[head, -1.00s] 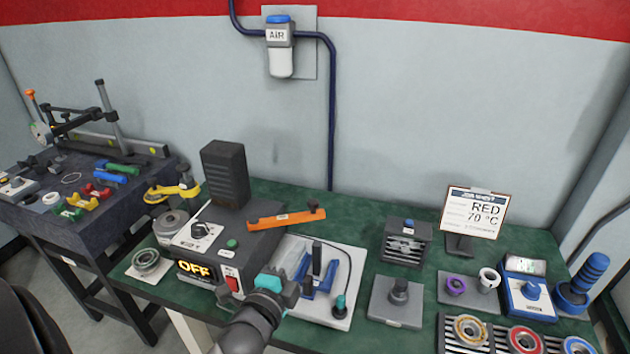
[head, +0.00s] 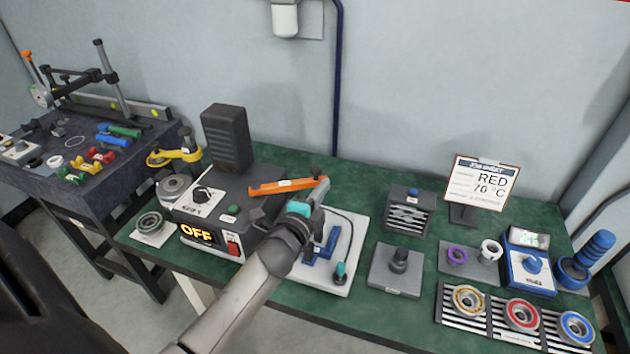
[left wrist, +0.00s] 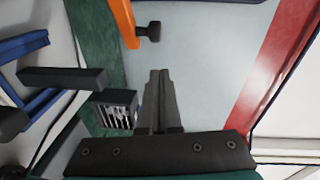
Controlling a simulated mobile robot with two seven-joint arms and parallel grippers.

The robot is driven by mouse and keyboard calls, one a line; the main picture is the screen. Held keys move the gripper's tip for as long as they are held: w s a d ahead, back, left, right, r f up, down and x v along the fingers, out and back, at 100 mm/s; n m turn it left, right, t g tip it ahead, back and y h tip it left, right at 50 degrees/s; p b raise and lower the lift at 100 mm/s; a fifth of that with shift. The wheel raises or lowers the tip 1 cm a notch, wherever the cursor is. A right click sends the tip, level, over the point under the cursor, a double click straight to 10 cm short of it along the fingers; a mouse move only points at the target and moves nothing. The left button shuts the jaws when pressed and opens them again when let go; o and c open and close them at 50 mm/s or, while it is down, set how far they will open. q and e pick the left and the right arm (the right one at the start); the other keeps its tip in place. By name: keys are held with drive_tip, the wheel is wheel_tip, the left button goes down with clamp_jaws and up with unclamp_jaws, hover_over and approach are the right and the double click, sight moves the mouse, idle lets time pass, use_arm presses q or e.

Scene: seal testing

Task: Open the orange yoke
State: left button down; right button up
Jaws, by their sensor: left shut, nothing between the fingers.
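The orange yoke (head: 280,187) is a flat bar lying across the top of the dark heater unit, with a dark knob (head: 316,171) at its right end. In the left wrist view the yoke (left wrist: 122,22) and its knob (left wrist: 148,31) show at the top, apart from my fingers. My left gripper (head: 319,189) is shut and empty, just in front of the yoke's knob end in the head view. Its two fingers (left wrist: 158,76) are together in the left wrist view. The heater's display (head: 197,234) reads OFF. My right gripper is not in view.
A tall dark block (head: 227,138) stands behind the heater. A pale plate (head: 350,260) with a blue-handled tool (head: 322,246) lies beside it, partly behind my arm. A vented box (head: 408,212) and a job sheet (head: 481,184) stand further right. Green table is bare behind the plate.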

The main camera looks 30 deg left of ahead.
sight(315, 172)
use_arm(q)
drive_tip(key=shift+w+a+f, duration=0.15)
drive_tip(key=shift+w+a, duration=0.4)
drive_tip(key=shift+a, duration=0.3)
drive_tip(key=shift+w+a+f, duration=0.1)
drive_tip(key=shift+w+a, duration=0.45)
drive_tip(key=shift+a, duration=0.25)
drive_tip(key=w+n+y+b, duration=0.1)
drive_tip(key=w+a+n+y+b, duration=0.1)
drive_tip(key=y+b, duration=0.1)
drive_tip(key=w+a+n+g+y+b, duration=0.1)
drive_tip(key=b, duration=0.1)
drive_tip(key=shift+w+a+f+y, duration=0.1)
drive_tip(key=shift+w+f+y, duration=0.1)
drive_tip(key=shift+w+y, duration=0.1)
drive_tip(key=shift+w+a+n+y+b, duration=0.15)
drive_tip(key=shift+a+n+y+b, duration=0.05)
drive_tip(key=shift+n+y+b, duration=0.15)
drive_tip(key=shift+w+a+g+b, duration=0.2)
drive_tip(key=shift+a+g+b, duration=0.1)
drive_tip(key=shift+g, duration=0.2)
drive_tip(key=shift+w+a+r+y, duration=0.25)
drive_tip(key=shift+w+a, duration=0.2)
drive_tip(key=shift+a, duration=0.15)
drive_tip(key=shift+d, duration=0.1)
